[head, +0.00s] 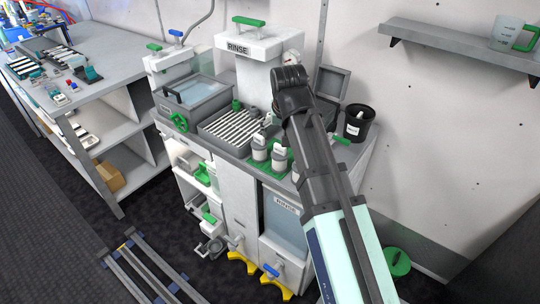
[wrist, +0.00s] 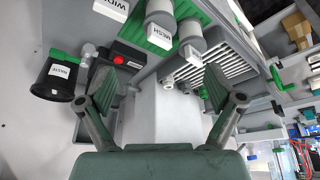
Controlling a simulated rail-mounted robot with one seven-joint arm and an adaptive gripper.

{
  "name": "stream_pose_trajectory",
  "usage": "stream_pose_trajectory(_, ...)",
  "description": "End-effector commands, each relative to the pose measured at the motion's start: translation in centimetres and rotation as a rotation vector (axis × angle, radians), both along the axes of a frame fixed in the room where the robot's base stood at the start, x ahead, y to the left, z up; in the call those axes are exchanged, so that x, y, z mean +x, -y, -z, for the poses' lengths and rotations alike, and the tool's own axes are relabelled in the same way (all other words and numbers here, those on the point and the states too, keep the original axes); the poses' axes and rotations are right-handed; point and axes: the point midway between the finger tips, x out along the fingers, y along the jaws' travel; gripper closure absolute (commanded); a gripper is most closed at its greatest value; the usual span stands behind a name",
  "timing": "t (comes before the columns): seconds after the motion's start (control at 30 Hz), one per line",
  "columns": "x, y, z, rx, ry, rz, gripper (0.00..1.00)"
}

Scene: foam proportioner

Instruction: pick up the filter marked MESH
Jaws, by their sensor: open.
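The filter marked MESH (wrist: 160,14) is a grey-white cylinder with a white label at the top middle of the wrist view. It stands on a green mat (wrist: 196,9) between a filter labelled WIDE (wrist: 114,6) on the left and another filter (wrist: 189,32) whose label I cannot read. My gripper (wrist: 166,88) is open and empty, its two fingers spread below the filters in the picture and apart from them. In the head view the filters stand in a row on the counter, labels too small to read; my arm hides my fingers and part of the row.
A slatted drain rack (wrist: 215,58) lies beside the filters, also in the head view (head: 231,128). A black waste bin (wrist: 56,78) and a dark box with a red button (wrist: 120,60) stand to the left. A tall white RINSE unit (head: 255,55) rises behind the counter.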

Motion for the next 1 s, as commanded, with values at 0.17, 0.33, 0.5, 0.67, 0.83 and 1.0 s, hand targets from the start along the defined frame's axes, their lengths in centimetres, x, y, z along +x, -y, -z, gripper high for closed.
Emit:
stream_pose_trajectory(0.17,0.6,0.0,1.7,-0.001,-0.002,0.0,0.08)
stream_pose_trajectory(0.33,1.6,-0.2,4.2,-0.001,-0.004,0.0,0.08)
stream_pose_trajectory(0.5,2.7,-0.4,6.7,-0.001,-0.004,0.0,0.08)
stream_pose_trajectory(0.67,3.6,-0.5,8.9,0.0,-0.002,0.0,0.08)
stream_pose_trajectory(0.83,4.3,-0.6,10.5,0.0,-0.001,0.0,0.08)
stream_pose_trajectory(1.0,4.5,-0.6,11.2,0.0,-0.001,0.0,0.08)
